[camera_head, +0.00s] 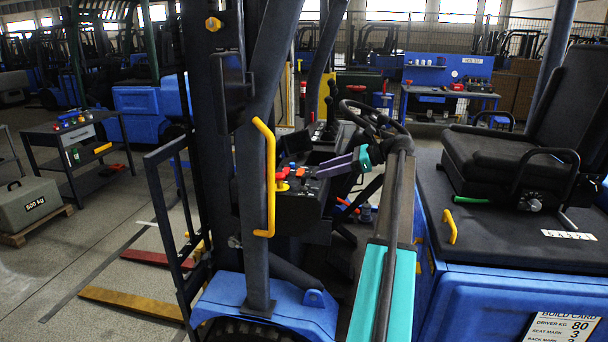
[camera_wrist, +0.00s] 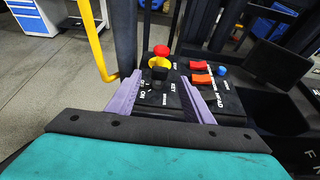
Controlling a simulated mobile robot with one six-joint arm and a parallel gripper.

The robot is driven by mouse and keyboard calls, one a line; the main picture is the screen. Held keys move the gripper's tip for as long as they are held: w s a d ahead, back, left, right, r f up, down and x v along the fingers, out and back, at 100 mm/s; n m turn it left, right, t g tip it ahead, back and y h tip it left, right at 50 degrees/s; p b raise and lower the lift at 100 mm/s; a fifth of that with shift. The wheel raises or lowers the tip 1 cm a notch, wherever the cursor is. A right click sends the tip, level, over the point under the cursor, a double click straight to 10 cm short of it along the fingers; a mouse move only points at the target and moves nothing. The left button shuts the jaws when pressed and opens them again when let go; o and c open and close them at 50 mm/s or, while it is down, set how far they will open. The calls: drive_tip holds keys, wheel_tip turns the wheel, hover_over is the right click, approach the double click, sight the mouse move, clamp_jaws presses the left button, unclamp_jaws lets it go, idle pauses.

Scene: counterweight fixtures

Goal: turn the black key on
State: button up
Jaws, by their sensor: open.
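The black key (camera_wrist: 159,74) stands on the dark control panel (camera_wrist: 157,97) in the wrist view, just in front of a red mushroom button (camera_wrist: 161,51) on a yellow base. White lettering beside it includes "ON" and "KEY". My gripper (camera_wrist: 161,79) is open, its two purple fingers pointing at the panel, one each side of the key in the picture. Gaps show on both sides; I cannot tell how far the tips are above the panel. In the head view my gripper (camera_head: 318,172) is right of the panel's red button (camera_head: 281,178); the key is not clear there.
Orange-red switches (camera_wrist: 201,74) and a blue knob (camera_wrist: 223,71) lie right of the key. A yellow grab handle (camera_head: 265,175) and a dark upright post (camera_head: 254,210) stand left of the panel. The steering wheel (camera_head: 364,117) and seat (camera_head: 510,150) are to the right.

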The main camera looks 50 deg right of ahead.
sight(304, 175)
drive_tip(key=shift+p+x, duration=1.3)
drive_tip(key=shift+x, duration=2.9)
drive_tip(key=shift+f, duration=0.1)
drive_tip(key=c, duration=1)
drive_tip(key=shift+a, duration=0.35)
drive_tip(key=shift+c, duration=0.2)
drive_tip(key=shift+d, duration=0.3)
